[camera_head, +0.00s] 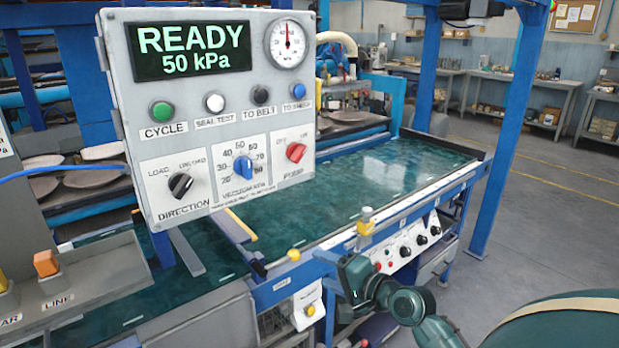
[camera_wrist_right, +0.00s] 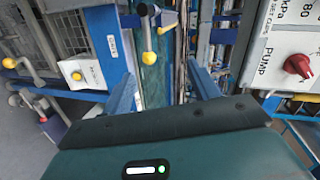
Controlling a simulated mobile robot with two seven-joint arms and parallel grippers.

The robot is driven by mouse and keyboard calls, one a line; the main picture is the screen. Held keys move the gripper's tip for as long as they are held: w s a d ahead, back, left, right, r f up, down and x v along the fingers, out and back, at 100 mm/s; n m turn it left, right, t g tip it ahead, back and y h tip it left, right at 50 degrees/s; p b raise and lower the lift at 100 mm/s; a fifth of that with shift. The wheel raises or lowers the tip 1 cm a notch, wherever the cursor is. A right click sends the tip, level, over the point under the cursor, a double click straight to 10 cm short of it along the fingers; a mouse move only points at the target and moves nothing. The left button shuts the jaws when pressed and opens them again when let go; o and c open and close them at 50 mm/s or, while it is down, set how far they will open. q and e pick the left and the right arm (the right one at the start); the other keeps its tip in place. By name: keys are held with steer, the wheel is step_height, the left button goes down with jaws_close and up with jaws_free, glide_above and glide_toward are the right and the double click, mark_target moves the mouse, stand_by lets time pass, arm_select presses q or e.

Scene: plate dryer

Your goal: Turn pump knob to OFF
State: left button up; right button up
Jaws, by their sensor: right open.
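The red pump knob (camera_head: 296,152) is at the lower right of the grey control panel (camera_head: 240,105), above the PUMP label. Labels stand above it on its left and right; its exact pointing is too small to tell. It also shows at the right edge of the right wrist view (camera_wrist_right: 297,66). My right gripper (camera_wrist_right: 162,88) is open and empty, its two fingers wide apart, with the knob off to the right of them. In the head view my right gripper (camera_head: 350,275) is below and right of the panel, apart from the knob. My left gripper is not in view.
The panel display (camera_head: 192,50) reads READY 50 kPa. A blue vacuum knob (camera_head: 243,167) and a black direction knob (camera_head: 180,186) sit left of the red knob. A green-topped conveyor (camera_head: 390,180) with a blue frame runs behind.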

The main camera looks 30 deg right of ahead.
steer(key=d+r+m+t+y+b, duration=0.2)
steer(key=d+r+m+t, duration=0.15)
steer(key=r+m, duration=0.45)
steer(key=t+y+b, duration=0.1)
steer(key=y, duration=0.2)
glide_toward(302, 155)
steer(key=shift+h, duration=0.4)
steer(key=p+x, duration=0.2)
steer(key=x, duration=0.5)
steer(key=shift+w+a+r, duration=0.1)
steer(key=shift+a+r, duration=0.1)
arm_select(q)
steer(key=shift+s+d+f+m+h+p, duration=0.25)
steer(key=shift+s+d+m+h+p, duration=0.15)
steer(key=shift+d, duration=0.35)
arm_select(e)
steer(key=shift+w+a, duration=0.15)
steer(key=shift+w, duration=0.35)
steer(key=shift+c, duration=0.4)
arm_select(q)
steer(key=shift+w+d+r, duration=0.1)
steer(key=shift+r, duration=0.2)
arm_select(e)
steer(key=c, duration=0.9)
